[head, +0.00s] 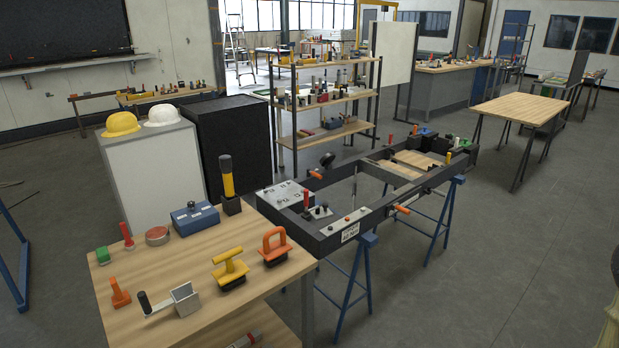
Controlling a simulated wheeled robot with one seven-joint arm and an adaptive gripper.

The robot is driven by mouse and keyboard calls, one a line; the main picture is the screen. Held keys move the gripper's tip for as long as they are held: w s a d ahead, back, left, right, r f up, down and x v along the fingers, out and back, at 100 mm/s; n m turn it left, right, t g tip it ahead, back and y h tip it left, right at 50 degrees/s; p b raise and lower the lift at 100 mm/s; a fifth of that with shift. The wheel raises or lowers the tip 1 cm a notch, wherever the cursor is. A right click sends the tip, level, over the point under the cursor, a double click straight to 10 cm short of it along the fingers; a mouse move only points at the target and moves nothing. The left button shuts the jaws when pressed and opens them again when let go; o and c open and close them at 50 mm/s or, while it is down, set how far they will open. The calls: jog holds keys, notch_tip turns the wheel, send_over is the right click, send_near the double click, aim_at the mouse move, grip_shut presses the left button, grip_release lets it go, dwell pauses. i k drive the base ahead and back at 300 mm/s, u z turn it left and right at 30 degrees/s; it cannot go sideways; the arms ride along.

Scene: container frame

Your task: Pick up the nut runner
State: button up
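An upright tool with a yellow body and black top (228,180), which looks like the nut runner, stands in a small black holder (232,205). The holder is at the back right corner of the wooden workbench (180,262). The tool's lower end is hidden in the holder. My gripper is not in view.
The bench also holds a blue box (195,219), a yellow-handled tool (230,270), an orange-handled tool (275,246) and a grey metal piece (185,298). A black container frame (350,232) on blue trestles (352,290) stands right of it. Floor (500,260) farther right is clear.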

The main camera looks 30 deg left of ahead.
aim_at(226, 161)
jog(key=z, duration=0.75)
jog(key=i, duration=0.95)
jog(key=u, duration=2)
